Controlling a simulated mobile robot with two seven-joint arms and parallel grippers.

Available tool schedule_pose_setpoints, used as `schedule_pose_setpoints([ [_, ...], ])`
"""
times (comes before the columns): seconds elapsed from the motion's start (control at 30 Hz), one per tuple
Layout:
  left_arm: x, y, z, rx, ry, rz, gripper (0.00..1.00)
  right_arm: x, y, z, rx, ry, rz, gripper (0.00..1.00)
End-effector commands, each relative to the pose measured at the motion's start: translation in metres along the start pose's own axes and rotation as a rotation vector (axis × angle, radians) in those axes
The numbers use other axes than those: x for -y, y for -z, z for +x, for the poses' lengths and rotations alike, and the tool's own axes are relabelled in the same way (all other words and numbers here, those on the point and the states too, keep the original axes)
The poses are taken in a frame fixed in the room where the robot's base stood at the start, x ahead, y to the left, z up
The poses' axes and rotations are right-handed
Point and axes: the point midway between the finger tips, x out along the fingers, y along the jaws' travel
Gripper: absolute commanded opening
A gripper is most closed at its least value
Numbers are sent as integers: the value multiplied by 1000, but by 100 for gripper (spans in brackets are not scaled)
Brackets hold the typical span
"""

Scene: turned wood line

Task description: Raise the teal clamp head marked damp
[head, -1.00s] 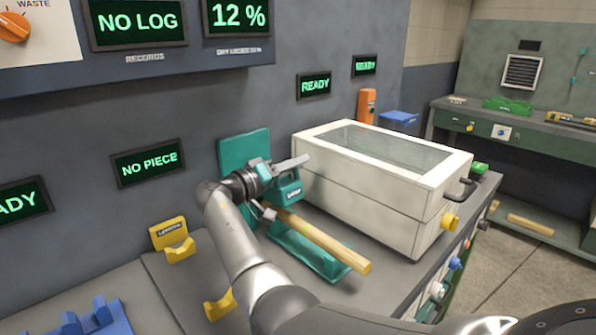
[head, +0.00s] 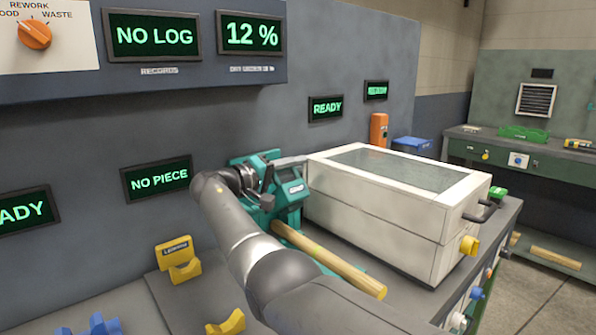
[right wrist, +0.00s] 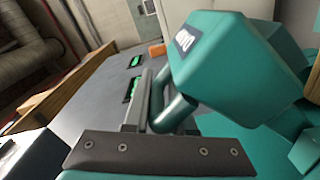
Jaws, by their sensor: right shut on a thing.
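The teal clamp head (head: 291,191) carries a small dark label, too blurred to read fully in the head view. It stands in front of a teal upright plate (head: 240,178), above the far end of a wooden rod (head: 335,264). My right gripper (head: 267,188) is shut on its handle, at its left side. In the right wrist view the clamp head (right wrist: 225,65) fills the upper right, and its round teal handle bar (right wrist: 177,113) is at the jaws. My left gripper is out of view.
A white box with a glass lid (head: 395,200) stands close to the right of the clamp. A yellow stand (head: 178,257) and another yellow holder (head: 227,322) are at left. Screens on the wall read NO PIECE (head: 157,180) and READY (head: 325,107).

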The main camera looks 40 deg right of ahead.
Motion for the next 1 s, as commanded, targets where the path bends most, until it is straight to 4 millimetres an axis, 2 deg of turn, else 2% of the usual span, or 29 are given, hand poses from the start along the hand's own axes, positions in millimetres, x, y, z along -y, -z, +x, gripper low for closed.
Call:
schedule_pose_setpoints([
  [0.03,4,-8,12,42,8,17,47,-3,-3,7,10,-16,11,0],
  [0.33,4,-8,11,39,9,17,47,-3,-3,7,9,-15,12,0],
  [0.37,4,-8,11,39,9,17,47,-3,-3,7,9,-16,12,27],
  [0.53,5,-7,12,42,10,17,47,-1,-3,7,9,-14,9,46],
  [0.83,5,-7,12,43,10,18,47,2,-3,3,5,-8,5,47],
  [1.0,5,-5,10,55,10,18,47,2,-3,-16,3,-6,6,47],
])
